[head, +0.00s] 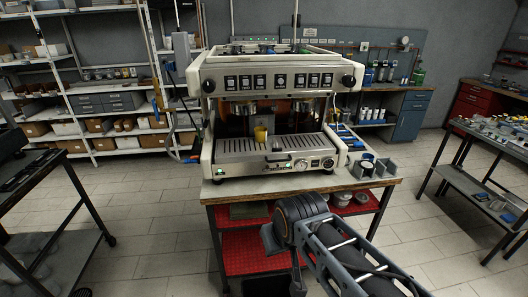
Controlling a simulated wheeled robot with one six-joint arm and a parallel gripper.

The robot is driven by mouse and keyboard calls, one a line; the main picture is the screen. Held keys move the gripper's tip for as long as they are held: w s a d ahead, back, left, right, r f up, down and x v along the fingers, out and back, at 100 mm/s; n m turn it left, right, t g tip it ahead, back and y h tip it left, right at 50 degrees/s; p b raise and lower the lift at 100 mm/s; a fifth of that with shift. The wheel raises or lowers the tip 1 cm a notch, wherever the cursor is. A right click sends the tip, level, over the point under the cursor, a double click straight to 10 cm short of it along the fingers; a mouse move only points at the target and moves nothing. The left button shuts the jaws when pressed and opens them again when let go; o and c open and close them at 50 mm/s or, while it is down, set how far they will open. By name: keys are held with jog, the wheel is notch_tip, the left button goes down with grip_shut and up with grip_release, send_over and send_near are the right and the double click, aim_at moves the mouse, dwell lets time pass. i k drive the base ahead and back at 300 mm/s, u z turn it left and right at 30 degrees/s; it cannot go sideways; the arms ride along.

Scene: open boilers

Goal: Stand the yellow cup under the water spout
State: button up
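The yellow cup (261,134) stands upright on the metal drip tray (232,148) of a white espresso machine (207,118), near the middle of the tray. It is just right of the left brewing group (244,107) and left of the right brewing group (304,104). I cannot tell for sure which dark part under the machine is the water spout. My arm reaches in from the bottom right and bends down in front of the bench. My gripper's fingertips do not show, and the cup stands clear of my arm.
The machine stands on a bench (381,183) with a red lower shelf (247,254). Small grey containers (386,167) stand right of the machine. A dark table (60,180) is at the left and a workbench (472,150) at the right.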

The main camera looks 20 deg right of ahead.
aim_at(260, 133)
jog(key=u, duration=1.75)
jog(key=i, duration=2)
jog(key=z, duration=2.85)
jog(key=i, duration=0.5)
jog(key=u, duration=0.1)
